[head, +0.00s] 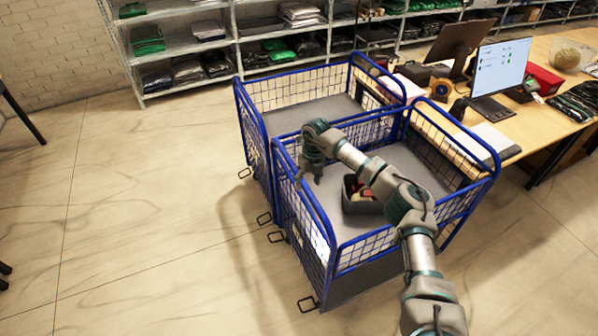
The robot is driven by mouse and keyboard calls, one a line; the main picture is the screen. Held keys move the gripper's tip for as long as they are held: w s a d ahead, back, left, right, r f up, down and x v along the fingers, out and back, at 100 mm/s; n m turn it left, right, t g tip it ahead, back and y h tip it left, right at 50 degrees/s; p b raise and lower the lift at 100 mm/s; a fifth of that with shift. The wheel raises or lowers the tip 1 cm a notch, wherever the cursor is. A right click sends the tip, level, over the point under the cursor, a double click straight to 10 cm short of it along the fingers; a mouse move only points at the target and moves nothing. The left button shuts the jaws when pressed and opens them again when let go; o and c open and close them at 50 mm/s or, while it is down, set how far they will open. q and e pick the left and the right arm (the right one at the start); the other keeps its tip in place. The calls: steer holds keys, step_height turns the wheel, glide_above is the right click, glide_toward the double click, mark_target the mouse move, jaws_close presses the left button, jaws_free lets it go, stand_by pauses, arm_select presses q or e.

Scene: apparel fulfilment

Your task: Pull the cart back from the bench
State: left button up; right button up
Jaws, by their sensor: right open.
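A blue wire-sided cart (345,243) with a grey floor stands against the bench's near-left end. A second blue mesh section (290,93) adjoins its far side; I cannot tell whether it is a separate cart. The wooden bench (545,117) runs along the right. My right arm reaches in from the lower right across the near cart. My right gripper (309,183) points down by the cart's left rail, near the corner where the two sections meet. It is open and looks empty; I cannot tell whether it touches the rail. My left gripper is out of view.
The bench holds a monitor (500,68), a tape dispenser (441,88) and folded clothes. Metal shelves (180,52) line the back. The floor (150,210) left of the cart is clear.

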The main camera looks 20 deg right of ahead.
step_height(320, 180, up, 2)
steer(key=d+h, duration=0.1)
steer(key=d, duration=0.2)
steer(key=b, duration=0.5)
glide_above(316, 200)
step_height(316, 200, down, 7)
steer(key=shift+s+d+r, duration=0.1)
steer(key=shift+r, duration=0.05)
steer(key=f+b, duration=0.1)
steer(key=f, duration=0.1)
steer(key=a+f+b, duration=0.1)
steer(key=f, duration=0.1)
steer(key=shift+f+b, duration=0.35)
steer(key=shift+f, duration=0.5)
steer(key=shift+d+f+b, duration=0.4)
steer(key=shift+f, duration=0.3)
steer(key=shift+a, duration=0.1)
